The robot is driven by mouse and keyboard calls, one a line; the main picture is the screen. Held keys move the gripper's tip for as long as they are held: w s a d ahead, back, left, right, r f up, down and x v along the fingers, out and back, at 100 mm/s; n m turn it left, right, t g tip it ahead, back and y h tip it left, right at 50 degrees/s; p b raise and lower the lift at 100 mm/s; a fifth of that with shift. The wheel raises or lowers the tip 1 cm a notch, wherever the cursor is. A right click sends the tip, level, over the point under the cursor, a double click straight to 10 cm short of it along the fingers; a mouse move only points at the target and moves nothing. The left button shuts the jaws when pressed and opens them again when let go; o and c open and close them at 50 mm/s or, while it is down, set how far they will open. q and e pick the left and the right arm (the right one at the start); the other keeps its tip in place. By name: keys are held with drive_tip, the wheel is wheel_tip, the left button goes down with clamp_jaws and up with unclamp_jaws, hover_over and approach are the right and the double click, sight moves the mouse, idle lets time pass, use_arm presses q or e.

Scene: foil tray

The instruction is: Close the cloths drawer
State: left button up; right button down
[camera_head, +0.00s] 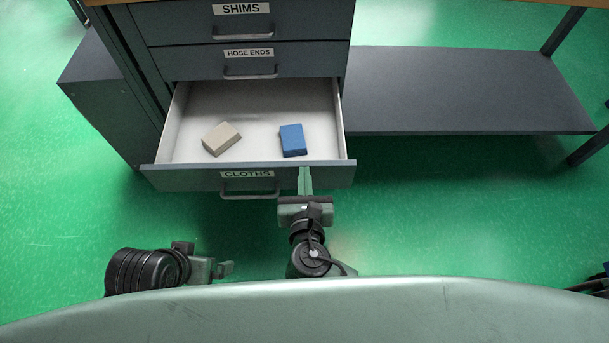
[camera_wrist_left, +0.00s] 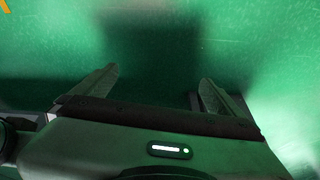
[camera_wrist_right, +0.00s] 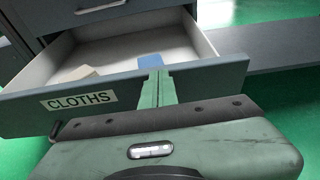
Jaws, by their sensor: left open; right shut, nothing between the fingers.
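The cloths drawer (camera_head: 330,177) stands pulled out below the hose ends drawer, with its label on the front. It also shows in the right wrist view (camera_wrist_right: 205,80). A beige block (camera_head: 222,139) and a blue block (camera_head: 293,140) lie inside it. My right gripper (camera_head: 305,172) is shut and empty, its fingertips at the drawer front, right of the handle (camera_head: 250,195). I cannot tell for certain whether they touch it. My left gripper (camera_head: 228,268) is low at the left, away from the drawer; in the left wrist view (camera_wrist_left: 158,85) its fingers are apart over bare floor.
The shims drawer (camera_head: 300,27) and the hose ends drawer (camera_head: 320,62) above are shut. A dark low shelf (camera_head: 450,90) extends to the right of the cabinet. Green floor (camera_head: 430,210) is clear in front of the shelf.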

drive_tip(key=shift+w, duration=0.1)
use_arm(q)
drive_tip(key=s+f+p+x, duration=0.1)
drive_tip(key=s+p+x, duration=0.15)
drive_tip(key=x, duration=0.85)
use_arm(e)
drive_tip(key=w, duration=0.9)
drive_tip(key=w+p, duration=0.1)
drive_tip(key=w, duration=0.3)
drive_tip(key=shift+w+d+r, duration=0.2)
drive_tip(key=shift+d, duration=0.05)
drive_tip(key=x, duration=0.3)
drive_tip(key=r+b+x, duration=0.1)
drive_tip(key=x, duration=0.2)
drive_tip(key=shift+w+r, duration=0.15)
drive_tip(key=shift+w, duration=0.1)
use_arm(q)
wheel_tip(320, 180, up, 8)
drive_tip(key=b, duration=0.1)
use_arm(e)
drive_tip(key=w, duration=0.6)
use_arm(q)
drive_tip(key=shift+w, duration=0.1)
use_arm(e)
drive_tip(key=shift+d, duration=0.2)
